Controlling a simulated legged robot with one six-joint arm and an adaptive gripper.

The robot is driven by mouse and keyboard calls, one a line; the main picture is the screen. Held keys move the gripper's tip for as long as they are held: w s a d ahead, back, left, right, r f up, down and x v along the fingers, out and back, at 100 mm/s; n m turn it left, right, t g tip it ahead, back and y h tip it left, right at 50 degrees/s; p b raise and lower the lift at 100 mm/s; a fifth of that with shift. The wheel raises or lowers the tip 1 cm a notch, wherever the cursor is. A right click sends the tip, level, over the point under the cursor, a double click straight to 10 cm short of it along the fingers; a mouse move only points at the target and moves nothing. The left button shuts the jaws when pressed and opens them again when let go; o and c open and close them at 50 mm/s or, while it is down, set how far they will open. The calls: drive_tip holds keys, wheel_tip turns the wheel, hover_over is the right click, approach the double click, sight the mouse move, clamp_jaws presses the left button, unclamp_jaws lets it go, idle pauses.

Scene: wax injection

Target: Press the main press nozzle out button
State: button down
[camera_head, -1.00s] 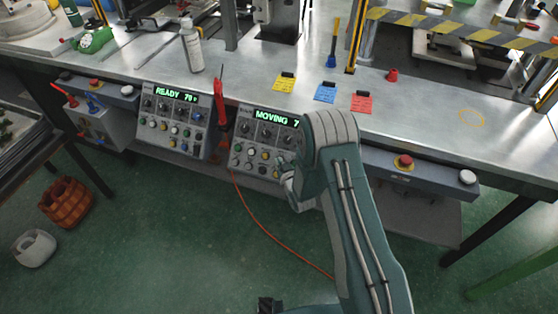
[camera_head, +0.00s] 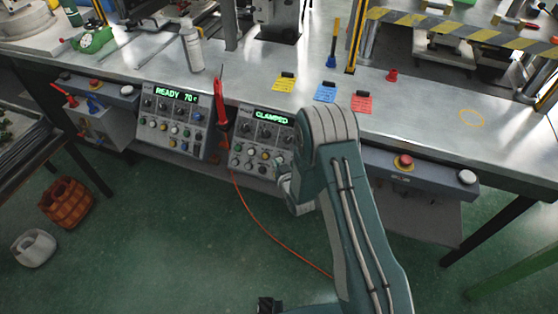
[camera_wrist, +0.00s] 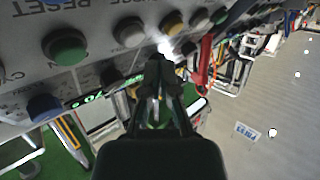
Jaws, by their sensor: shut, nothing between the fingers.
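The right control panel (camera_head: 240,157) on the bench front has a green display reading "CLAMPED" (camera_head: 271,117) above rows of knobs and coloured buttons. My gripper (camera_head: 284,172) is at the panel's lower right, partly hidden by my arm. In the wrist view my gripper (camera_wrist: 160,68) is shut and empty, its tips close to the panel face. Labels are upside down and partly cut off; I cannot tell which is nozzle out. Contact is unclear.
A left panel (camera_head: 170,122) shows "READY 70". A red tool (camera_head: 221,105) stands between the panels. A red emergency button (camera_head: 404,161) sits on the bench front to the right. Yellow, blue and red cards lie on the bench. The green floor ahead is mostly clear.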

drive_tip(key=s+r, duration=0.1)
drive_tip(key=s+a+r, duration=0.1)
drive_tip(key=s, duration=0.1)
drive_tip(key=shift+r, duration=0.25)
drive_tip(key=shift+w, duration=0.1)
idle(0.5)
drive_tip(key=s+d+r+m+g+h, duration=0.15)
drive_tip(key=d+r, duration=0.35)
drive_tip(key=r, duration=0.6)
drive_tip(key=s+d+r+m+g+h, duration=0.1)
drive_tip(key=s+d+r+g+h, duration=0.3)
drive_tip(key=r, duration=0.8)
drive_tip(key=s+d+r+g, duration=0.1)
drive_tip(key=s+d+r, duration=0.1)
drive_tip(key=s, duration=0.7)
drive_tip(key=s+d+r+m+g, duration=0.1)
drive_tip(key=s+d+r, duration=0.2)
drive_tip(key=s, duration=0.6)
drive_tip(key=s+d+r+m+g, duration=0.1)
drive_tip(key=s+d+r, duration=0.2)
drive_tip(key=s+r, duration=0.2)
drive_tip(key=s, duration=0.3)
drive_tip(key=shift+s, duration=0.4)
